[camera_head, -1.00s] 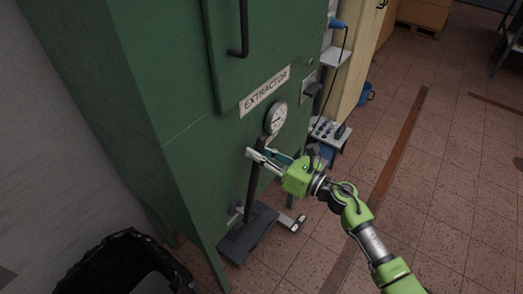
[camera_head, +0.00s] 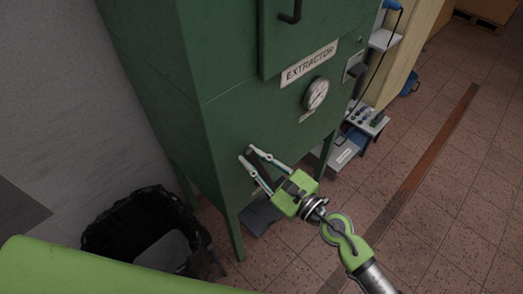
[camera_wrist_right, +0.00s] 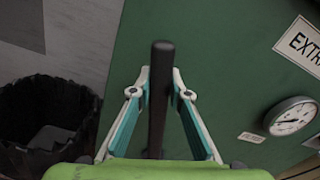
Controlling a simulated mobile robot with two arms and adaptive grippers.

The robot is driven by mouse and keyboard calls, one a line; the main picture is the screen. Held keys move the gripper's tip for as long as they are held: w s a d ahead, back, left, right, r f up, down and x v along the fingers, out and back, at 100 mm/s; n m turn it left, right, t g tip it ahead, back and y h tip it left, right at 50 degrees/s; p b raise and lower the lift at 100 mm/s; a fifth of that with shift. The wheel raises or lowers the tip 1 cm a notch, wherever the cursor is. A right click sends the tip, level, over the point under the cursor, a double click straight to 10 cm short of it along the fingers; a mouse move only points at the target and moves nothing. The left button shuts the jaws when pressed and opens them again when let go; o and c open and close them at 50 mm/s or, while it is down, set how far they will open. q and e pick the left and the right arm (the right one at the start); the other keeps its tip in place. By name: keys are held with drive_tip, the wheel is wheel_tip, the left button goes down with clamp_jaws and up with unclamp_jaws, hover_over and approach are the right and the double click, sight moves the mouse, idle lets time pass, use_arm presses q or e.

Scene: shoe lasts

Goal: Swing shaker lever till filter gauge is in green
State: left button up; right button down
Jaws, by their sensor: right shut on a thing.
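The shaker lever (camera_wrist_right: 160,95) is a dark upright bar on the front of the green extractor cabinet (camera_head: 225,125). My right gripper (camera_head: 247,155) has its two fingers either side of the lever near its top, and the right wrist view shows the bar between the fingertips (camera_wrist_right: 160,92). In the head view the lever is mostly hidden by the gripper. The round white filter gauge (camera_head: 316,93) is up and right of the gripper; it also shows in the right wrist view (camera_wrist_right: 292,116). Its needle and coloured zones are too small to read. My left gripper is out of view.
A bin with a black liner (camera_head: 105,232) stands left of the cabinet near the wall. A control box with knobs (camera_head: 365,121) is right of the cabinet. A blue bucket (camera_head: 410,83) sits farther back.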

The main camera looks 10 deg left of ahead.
drive_tip(key=shift+s+a+f, duration=0.15)
drive_tip(key=shift+s, duration=0.05)
drive_tip(key=c, duration=1.9)
unclamp_jaws()
drive_tip(key=shift+s+d, duration=0.2)
drive_tip(key=shift+d, duration=0.2)
drive_tip(key=v, duration=1.1)
drive_tip(key=shift+s, duration=0.1)
